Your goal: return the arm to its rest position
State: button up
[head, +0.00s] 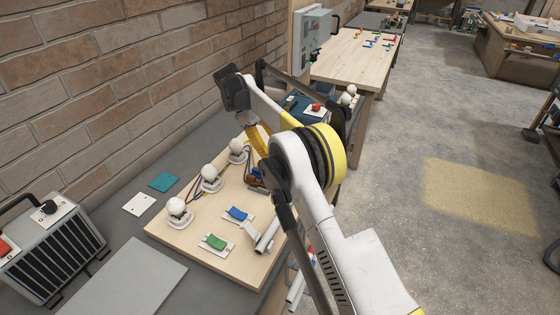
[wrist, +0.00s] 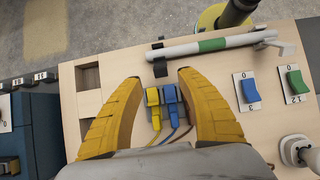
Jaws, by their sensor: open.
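My gripper (wrist: 160,77) is open in the wrist view, its two yellow fingers spread wide and nothing held between them. It points down over a light wooden board (wrist: 95,75). A yellow lever connector (wrist: 152,98) and a blue lever connector (wrist: 170,95) show in the gap between the fingers, below them on the board. I cannot tell how high the fingers are above them. In the head view my arm reaches over the board (head: 175,245) and bends down, with a yellow finger (head: 258,140) partly showing; the rest of the gripper is hidden behind the arm.
The board carries several white bulbs (head: 209,178), a blue switch (head: 238,214), a green switch (head: 216,242) and a tube with a green band (wrist: 212,45). A grey heater-like box (head: 50,255) stands left, by the brick wall (head: 90,80). Open floor (head: 400,150) lies right.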

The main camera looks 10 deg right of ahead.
jog(key=shift+w+a+r, duration=0.15)
jog(key=shift+a+r, duration=0.05)
jog(key=shift+r, duration=0.25)
